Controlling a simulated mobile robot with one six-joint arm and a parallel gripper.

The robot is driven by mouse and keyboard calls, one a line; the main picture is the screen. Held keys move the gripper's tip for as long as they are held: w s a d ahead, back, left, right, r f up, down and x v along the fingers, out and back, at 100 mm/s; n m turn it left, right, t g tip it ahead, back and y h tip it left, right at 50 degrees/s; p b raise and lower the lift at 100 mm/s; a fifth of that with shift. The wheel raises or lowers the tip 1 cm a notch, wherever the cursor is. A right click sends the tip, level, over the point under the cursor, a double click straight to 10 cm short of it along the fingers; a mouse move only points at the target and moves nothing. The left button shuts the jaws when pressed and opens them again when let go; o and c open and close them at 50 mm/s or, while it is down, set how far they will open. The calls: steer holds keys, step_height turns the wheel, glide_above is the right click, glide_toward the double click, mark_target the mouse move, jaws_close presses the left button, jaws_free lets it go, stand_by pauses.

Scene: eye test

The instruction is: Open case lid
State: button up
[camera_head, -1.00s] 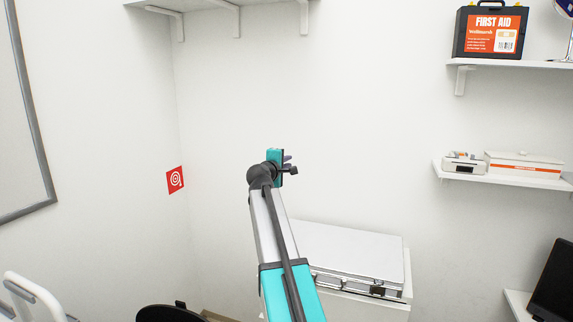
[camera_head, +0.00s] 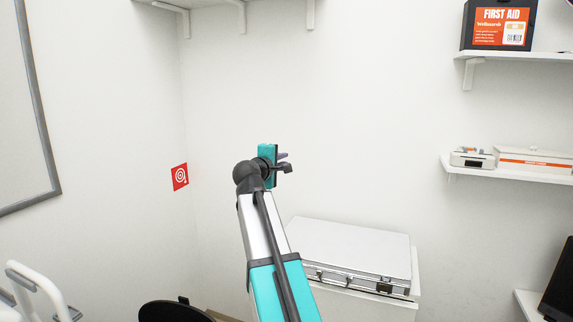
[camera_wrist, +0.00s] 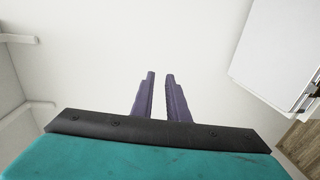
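The silver case (camera_head: 352,247) lies flat with its lid shut on a white cabinet at the lower right of the head view. Latches and a handle show on its front side. A pale panel with dark fittings at the right edge of the wrist view (camera_wrist: 282,50) looks like the same case. My gripper (camera_head: 284,160) is raised in front of the wall, to the upper left of the case and apart from it. In the wrist view my gripper's two purple fingers (camera_wrist: 160,75) stand a small gap apart with nothing between them.
The white cabinet (camera_head: 345,305) carries the case. Wall shelves (camera_head: 515,176) with boxes and a first aid case (camera_head: 498,25) are at the right. A dark round seat (camera_head: 172,311) and a white frame (camera_head: 35,290) are at the lower left. The wall above the case is clear.

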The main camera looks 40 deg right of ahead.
steer(key=shift+b+v, duration=0.4)
steer(key=shift+v, duration=1.35)
